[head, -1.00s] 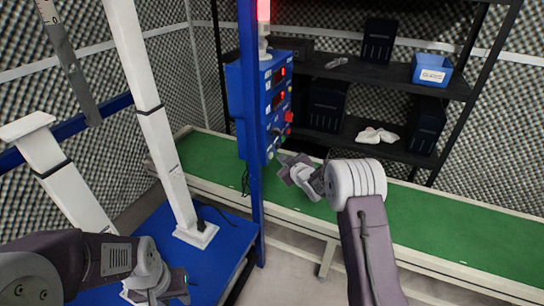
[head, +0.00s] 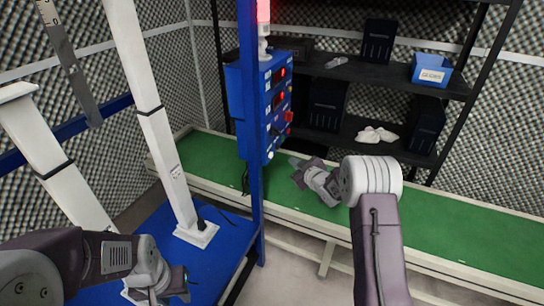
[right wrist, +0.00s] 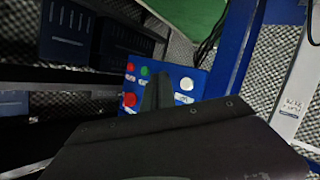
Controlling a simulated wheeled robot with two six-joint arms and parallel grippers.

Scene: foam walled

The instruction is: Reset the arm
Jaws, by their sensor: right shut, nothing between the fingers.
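The blue control box (head: 268,105) is fixed to a blue post, with red lit displays and several round buttons on its face. My right gripper (head: 296,164) is to the right of the box's lower end, apart from it, over the green conveyor. In the right wrist view its fingers (right wrist: 156,90) are together and empty, overlapping the button panel (right wrist: 165,82) with its red, green and white buttons. My left gripper (head: 182,284) is low at the left, over the blue platform; its fingers are too small and partly hidden to tell their opening.
The green conveyor (head: 450,225) runs across behind my right arm. A black shelf rack (head: 400,80) behind it holds dark bins, a blue labelled bin (head: 430,71) and white gloves (head: 376,135). A white-legged frame (head: 160,140) stands on the blue platform (head: 150,230). A red lamp (head: 263,12) is lit.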

